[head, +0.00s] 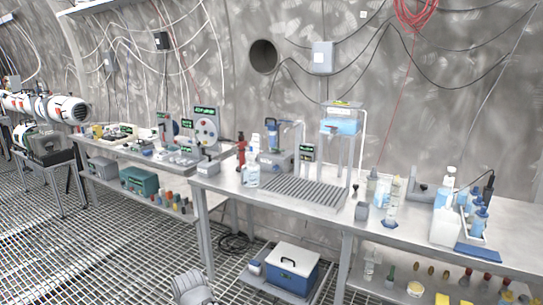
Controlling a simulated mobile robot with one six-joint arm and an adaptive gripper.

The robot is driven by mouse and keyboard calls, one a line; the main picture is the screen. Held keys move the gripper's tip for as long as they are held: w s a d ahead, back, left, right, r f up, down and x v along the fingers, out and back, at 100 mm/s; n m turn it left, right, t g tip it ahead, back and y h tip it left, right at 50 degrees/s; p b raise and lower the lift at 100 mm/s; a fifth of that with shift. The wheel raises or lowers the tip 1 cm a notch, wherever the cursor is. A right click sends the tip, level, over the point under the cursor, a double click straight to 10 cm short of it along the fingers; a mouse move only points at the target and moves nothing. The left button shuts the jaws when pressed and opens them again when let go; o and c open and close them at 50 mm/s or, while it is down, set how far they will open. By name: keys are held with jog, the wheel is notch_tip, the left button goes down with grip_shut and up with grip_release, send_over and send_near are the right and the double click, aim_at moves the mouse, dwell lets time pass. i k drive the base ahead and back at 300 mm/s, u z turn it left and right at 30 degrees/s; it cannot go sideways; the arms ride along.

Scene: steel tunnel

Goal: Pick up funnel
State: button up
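I cannot make out a funnel for certain in the head view; the small items on the bench are too small to tell apart. A small dark blue piece (389,223) sits at the foot of a clear bottle (391,211) on the right bench, its shape unclear. My gripper is not in view. A grey rounded part at the bottom edge looks like a link of my arm.
A blue cooler (291,272) sits below. Grating floor is open at left.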

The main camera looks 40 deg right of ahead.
aim_at(249, 156)
jog(key=z, duration=0.4)
jog(key=i, duration=0.85)
jog(key=z, duration=0.45)
jog(key=i, duration=0.65)
jog(key=z, duration=0.15)
